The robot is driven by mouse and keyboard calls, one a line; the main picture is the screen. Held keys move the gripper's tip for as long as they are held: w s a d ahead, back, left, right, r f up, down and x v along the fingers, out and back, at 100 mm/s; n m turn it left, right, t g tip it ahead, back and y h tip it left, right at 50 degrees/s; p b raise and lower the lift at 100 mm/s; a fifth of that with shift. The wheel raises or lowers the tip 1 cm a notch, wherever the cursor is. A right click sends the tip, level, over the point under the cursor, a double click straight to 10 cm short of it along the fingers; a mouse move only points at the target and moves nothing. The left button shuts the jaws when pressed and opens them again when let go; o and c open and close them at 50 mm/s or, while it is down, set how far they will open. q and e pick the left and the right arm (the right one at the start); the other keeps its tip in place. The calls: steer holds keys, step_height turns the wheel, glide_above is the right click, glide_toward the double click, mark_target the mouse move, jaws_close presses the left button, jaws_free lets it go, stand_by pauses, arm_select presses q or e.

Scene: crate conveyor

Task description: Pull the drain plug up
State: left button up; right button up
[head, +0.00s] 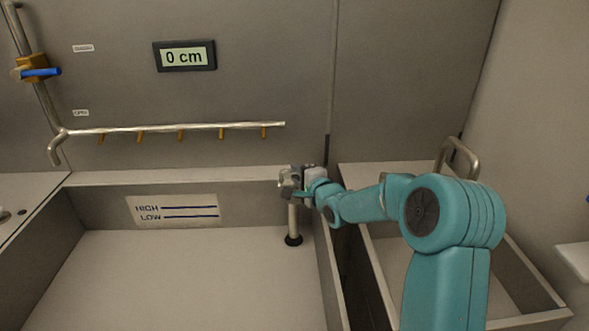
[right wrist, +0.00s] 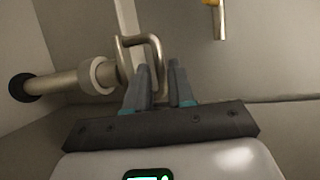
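The drain plug is a pale upright post (head: 292,219) with a black foot (head: 293,240) on the basin floor. In the right wrist view the post (right wrist: 58,82) lies sideways, with its black foot (right wrist: 20,87) at the left and a bent metal loop handle (right wrist: 141,40) at the other end. My right gripper (head: 290,181) is at the top of the post. In the right wrist view its fingers (right wrist: 159,68) stand close on both sides of one bar of the loop and look shut on it. The foot appears to rest on the floor. My left gripper is not in view.
The basin wall carries a HIGH/LOW level label (head: 176,211). A display (head: 184,56) reads 0 cm. A spray pipe (head: 175,129) with several nozzles runs above the basin, with a blue-handled valve (head: 40,72) at upper left. A second basin (head: 540,285) is at right.

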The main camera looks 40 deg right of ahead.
steer(key=shift+x, duration=1.4)
jaws_close()
steer(key=shift+r+p, duration=1.3)
steer(key=shift+r, duration=1.1)
jaws_free()
steer(key=shift+d, duration=0.1)
